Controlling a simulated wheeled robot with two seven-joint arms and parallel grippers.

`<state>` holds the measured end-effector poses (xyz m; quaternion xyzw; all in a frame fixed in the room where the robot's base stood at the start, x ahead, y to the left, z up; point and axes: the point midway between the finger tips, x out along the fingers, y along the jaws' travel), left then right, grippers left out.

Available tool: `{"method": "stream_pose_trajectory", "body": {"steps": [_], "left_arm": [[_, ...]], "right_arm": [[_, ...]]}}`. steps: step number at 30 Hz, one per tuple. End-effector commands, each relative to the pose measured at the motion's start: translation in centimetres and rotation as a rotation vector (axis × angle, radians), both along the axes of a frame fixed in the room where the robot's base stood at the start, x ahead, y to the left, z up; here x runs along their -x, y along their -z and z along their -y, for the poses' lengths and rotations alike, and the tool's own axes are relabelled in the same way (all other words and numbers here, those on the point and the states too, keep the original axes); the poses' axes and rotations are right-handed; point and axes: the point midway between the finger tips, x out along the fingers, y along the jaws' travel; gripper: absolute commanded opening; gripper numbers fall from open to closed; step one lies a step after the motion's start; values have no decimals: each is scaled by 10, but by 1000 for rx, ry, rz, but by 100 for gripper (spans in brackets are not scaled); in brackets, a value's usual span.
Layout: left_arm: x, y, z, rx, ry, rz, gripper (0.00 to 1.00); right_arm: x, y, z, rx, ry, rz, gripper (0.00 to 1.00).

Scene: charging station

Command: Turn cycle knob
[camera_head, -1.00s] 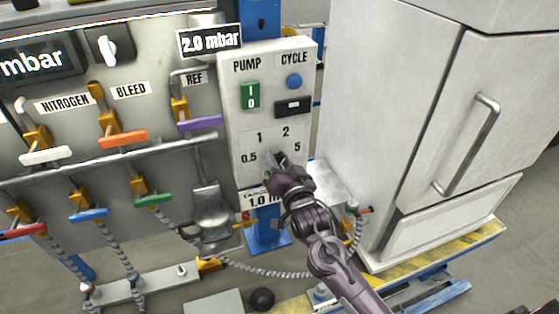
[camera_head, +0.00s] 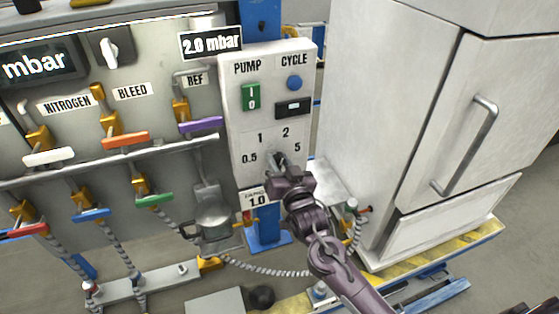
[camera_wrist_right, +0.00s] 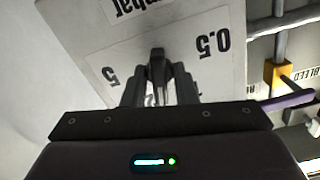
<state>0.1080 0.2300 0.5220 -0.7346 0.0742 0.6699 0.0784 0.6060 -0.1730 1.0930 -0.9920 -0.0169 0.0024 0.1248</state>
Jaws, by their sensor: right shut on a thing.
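The cycle knob is a small dark knob (camera_wrist_right: 155,66) on the white control panel (camera_head: 237,125), in the middle of the scale marked 0.5, 1, 2 and 5. In the head view my right gripper (camera_head: 276,160) reaches the panel from below and covers most of the knob. In the right wrist view the gripper (camera_wrist_right: 157,90) has its two fingers closed on either side of the knob. A blue button (camera_head: 294,82) sits under the CYCLE label. My left gripper is not in view.
Valves with coloured handles, such as a purple one (camera_head: 201,124), stand on the left. A white cabinet (camera_head: 380,110) stands close on the right.

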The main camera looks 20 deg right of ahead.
Motion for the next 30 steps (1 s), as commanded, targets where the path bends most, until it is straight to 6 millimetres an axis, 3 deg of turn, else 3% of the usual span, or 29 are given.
{"method": "stream_pose_trajectory", "body": {"steps": [18,30], "left_arm": [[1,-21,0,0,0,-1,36],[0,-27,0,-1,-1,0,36]], "right_arm": [[0,-2,-2,555,0,21,3],[0,-1,-3,743,0,28,3]]}}
